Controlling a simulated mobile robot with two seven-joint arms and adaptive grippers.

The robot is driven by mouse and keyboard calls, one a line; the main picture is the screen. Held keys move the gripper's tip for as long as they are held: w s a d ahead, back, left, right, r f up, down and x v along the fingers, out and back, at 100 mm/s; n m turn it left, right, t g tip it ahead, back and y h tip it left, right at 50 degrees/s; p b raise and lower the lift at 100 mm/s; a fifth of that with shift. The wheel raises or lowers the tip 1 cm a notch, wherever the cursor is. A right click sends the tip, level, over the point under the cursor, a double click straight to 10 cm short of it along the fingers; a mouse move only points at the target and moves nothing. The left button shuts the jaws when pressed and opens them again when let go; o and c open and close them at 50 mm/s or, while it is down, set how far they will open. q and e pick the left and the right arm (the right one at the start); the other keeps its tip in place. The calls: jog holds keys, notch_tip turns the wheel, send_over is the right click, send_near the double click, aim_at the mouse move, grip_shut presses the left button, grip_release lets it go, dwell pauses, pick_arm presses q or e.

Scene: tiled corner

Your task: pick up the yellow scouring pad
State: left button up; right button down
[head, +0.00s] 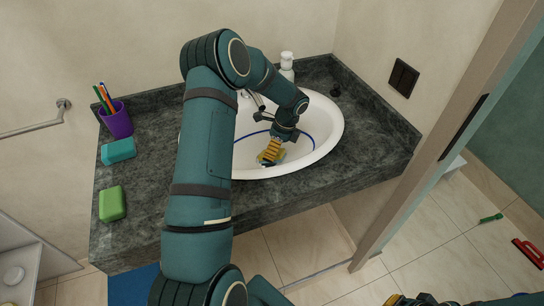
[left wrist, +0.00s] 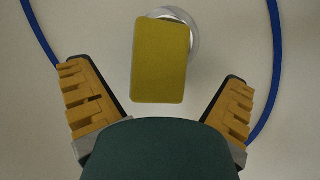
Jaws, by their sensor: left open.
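The yellow scouring pad (left wrist: 160,60) lies in the white sink basin (head: 325,138), partly over the round metal drain (left wrist: 190,22). It is a flat rectangle with rounded corners. My left gripper (head: 268,157) reaches down into the basin. In the left wrist view its two yellow-padded fingers are spread wide, with the pad between and slightly beyond them, touching neither. In the head view the gripper mostly hides the pad. What seems to be my right gripper (head: 412,299) shows only as a sliver at the bottom edge.
A purple cup (head: 117,121) with several pens, a teal block (head: 118,151) and a green block (head: 112,204) stand on the dark counter's left side. A white bottle (head: 287,67) stands behind the basin. A blue cord (left wrist: 270,95) curves around the drain. A door frame (head: 430,150) rises at right.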

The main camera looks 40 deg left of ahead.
pick_arm(q)
jog(key=shift+x, duration=0.95)
jog(key=c, duration=1.1)
